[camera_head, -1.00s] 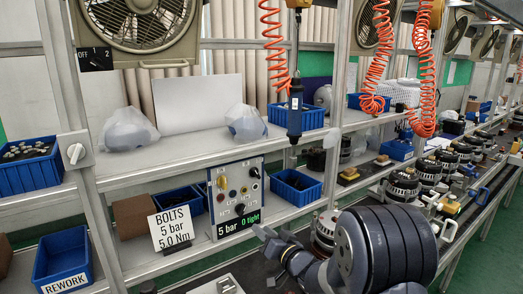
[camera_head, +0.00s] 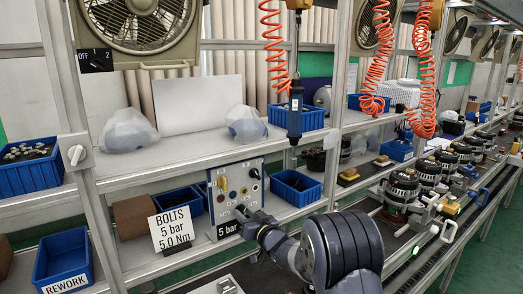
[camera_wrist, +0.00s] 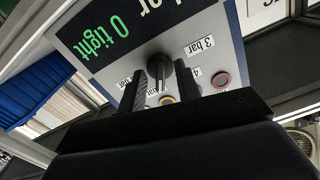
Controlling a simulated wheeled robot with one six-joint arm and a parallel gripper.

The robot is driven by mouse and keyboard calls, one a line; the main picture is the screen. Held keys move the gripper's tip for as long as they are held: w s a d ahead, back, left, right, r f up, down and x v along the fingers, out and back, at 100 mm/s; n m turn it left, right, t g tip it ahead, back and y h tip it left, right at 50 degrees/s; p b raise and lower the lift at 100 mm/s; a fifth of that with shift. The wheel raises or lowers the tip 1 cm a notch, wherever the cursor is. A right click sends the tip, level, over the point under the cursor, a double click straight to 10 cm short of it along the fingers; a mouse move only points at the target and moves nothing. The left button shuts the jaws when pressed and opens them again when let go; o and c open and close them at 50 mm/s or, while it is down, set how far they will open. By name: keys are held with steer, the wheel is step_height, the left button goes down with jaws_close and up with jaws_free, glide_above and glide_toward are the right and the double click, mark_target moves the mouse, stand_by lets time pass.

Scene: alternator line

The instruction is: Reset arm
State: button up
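The control panel (camera_head: 222,187) stands on the lower shelf, with small knobs, buttons and a dark display reading "5 bar". My gripper (camera_head: 250,216) is in front of its lower right part and covers the end of the display. In the wrist view, my gripper (camera_wrist: 160,88) has its two dark fingers apart, with a black knob (camera_wrist: 156,68) showing between them. I cannot tell whether the fingers touch the knob. Pressure labels, a red button (camera_wrist: 221,79) and a yellow button (camera_wrist: 167,100) are near the fingers. The green display text reads "0 tight" (camera_wrist: 106,38).
A sign reading "BOLTS 5 bar 5.0 Nm" (camera_head: 173,229) stands left of the panel. Blue bins (camera_head: 297,187) are on the shelf, and a REWORK bin (camera_head: 62,259) is at lower left. A screwdriver (camera_head: 295,110) hangs above. Alternators (camera_head: 403,187) line the conveyor at right.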

steer(key=n+b, duration=0.1)
steer(key=n, duration=0.5)
steer(key=shift+n+b, duration=0.3)
steer(key=shift+b, duration=0.1)
